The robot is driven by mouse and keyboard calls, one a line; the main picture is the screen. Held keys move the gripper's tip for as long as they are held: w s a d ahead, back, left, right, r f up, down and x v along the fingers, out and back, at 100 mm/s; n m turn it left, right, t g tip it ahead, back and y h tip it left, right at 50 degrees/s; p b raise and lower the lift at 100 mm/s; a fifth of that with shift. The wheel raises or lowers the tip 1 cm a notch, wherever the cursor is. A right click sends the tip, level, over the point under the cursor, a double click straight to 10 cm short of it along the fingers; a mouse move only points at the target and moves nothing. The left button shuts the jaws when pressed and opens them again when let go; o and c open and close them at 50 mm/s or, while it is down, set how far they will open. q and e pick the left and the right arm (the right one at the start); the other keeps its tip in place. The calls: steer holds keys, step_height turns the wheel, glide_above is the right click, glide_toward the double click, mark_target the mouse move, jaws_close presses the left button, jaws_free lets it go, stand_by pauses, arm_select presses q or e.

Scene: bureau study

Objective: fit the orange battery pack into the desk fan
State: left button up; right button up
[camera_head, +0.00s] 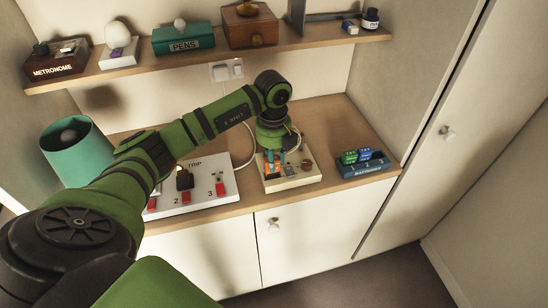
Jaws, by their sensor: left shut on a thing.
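My left arm reaches in from the lower left, and its wrist is over a cream-coloured base (294,183) on the desk. This base seems to be the desk fan's, but my arm hides what is behind and above it. My left gripper (275,161) points down at the base's left part and is shut on the orange battery pack (268,158), of which only a small part shows. I cannot tell whether the pack is in the base or just above it. A red knob (306,165) is on the base's right side. My right gripper is out of view.
A battery rack (363,170) with green and blue packs stands to the right. A white panel with red switches (205,200) and a teal lamp shade (77,147) are to the left. A loaded shelf (205,62) hangs above. A white cable runs behind my arm.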

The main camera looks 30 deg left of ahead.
arm_select(q)
steer(key=shift+f, duration=0.3)
steer(key=shift+s, duration=0.15)
stand_by(0.7)
steer(key=shift+s+d+f, duration=0.1)
steer(key=shift+f, duration=0.2)
stand_by(0.4)
steer(key=shift+r, duration=0.15)
stand_by(2.4)
steer(key=shift+f+b, duration=0.3)
steer(key=shift+b, duration=0.05)
steer(key=shift+d+r, duration=0.1)
steer(key=shift+r, duration=0.25)
stand_by(0.6)
